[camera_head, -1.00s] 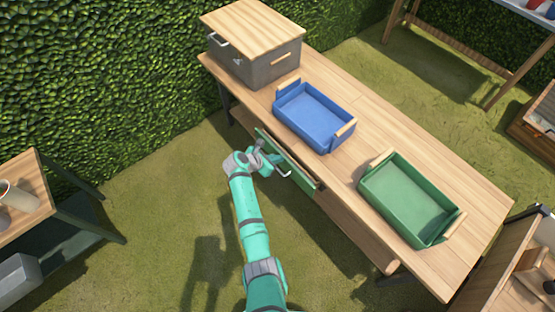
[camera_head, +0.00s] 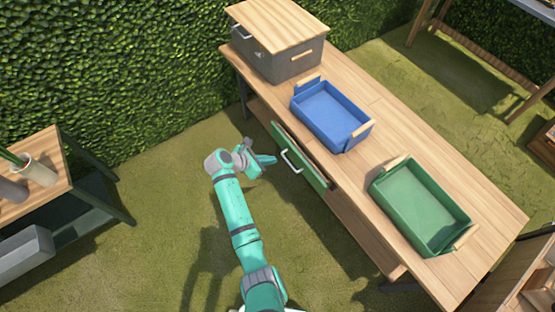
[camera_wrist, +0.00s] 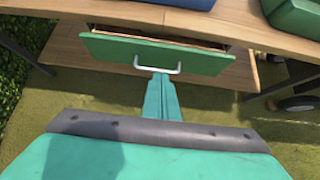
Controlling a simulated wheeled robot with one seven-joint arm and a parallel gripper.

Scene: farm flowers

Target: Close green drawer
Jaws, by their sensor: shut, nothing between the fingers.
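The green drawer (camera_head: 299,157) sits under the wooden table's long side. It stands partly open, with a dark gap behind its front panel. Its pale handle (camera_head: 291,162) faces my side. The drawer front (camera_wrist: 112,49) and its handle (camera_wrist: 157,65) also show in the wrist view, with the drawer's inside visible as a narrow strip above the panel. My gripper (camera_head: 271,160) is shut and empty, just left of the handle in the head view. In the wrist view my gripper (camera_wrist: 161,76) points at the drawer front, just below the handle. Whether it touches cannot be told.
On the wooden table (camera_head: 385,140) stand a blue tray (camera_head: 325,122), a green tray (camera_head: 415,205) and a grey box (camera_head: 280,62) with a wooden lid. A hedge (camera_head: 120,80) runs behind. A side table (camera_head: 50,175) stands at left. Open grass lies between the tables.

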